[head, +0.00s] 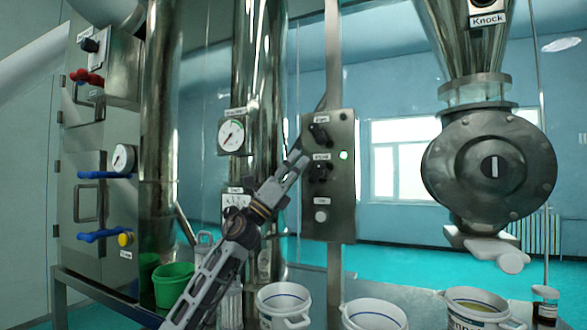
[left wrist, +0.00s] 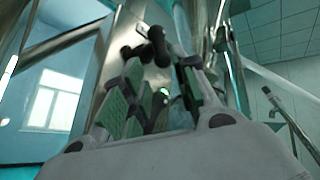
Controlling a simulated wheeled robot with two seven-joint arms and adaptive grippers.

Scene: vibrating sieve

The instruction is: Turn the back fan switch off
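A metal control box (head: 342,205) hangs on a post in the middle of the head view. It carries an upper black knob (head: 320,133), a lower black knob (head: 319,170), a lit green lamp (head: 344,155) and a pale round button (head: 321,216). The labels are too small to tell which is the back fan switch. My left gripper (head: 298,160) is at the box's left edge, close to the knobs. In the left wrist view its green-padded fingers are apart, with a black knob (left wrist: 158,46) ahead, between or just beyond the tips; contact is unclear. My right gripper is out of view.
A steel cabinet (head: 108,170) with red and blue handles stands at the left. Gauges (head: 232,135) and vertical pipes stand behind my left arm. A round valve housing (head: 489,170) hangs at the right. White buckets (head: 284,300) and a green bucket (head: 173,280) are below.

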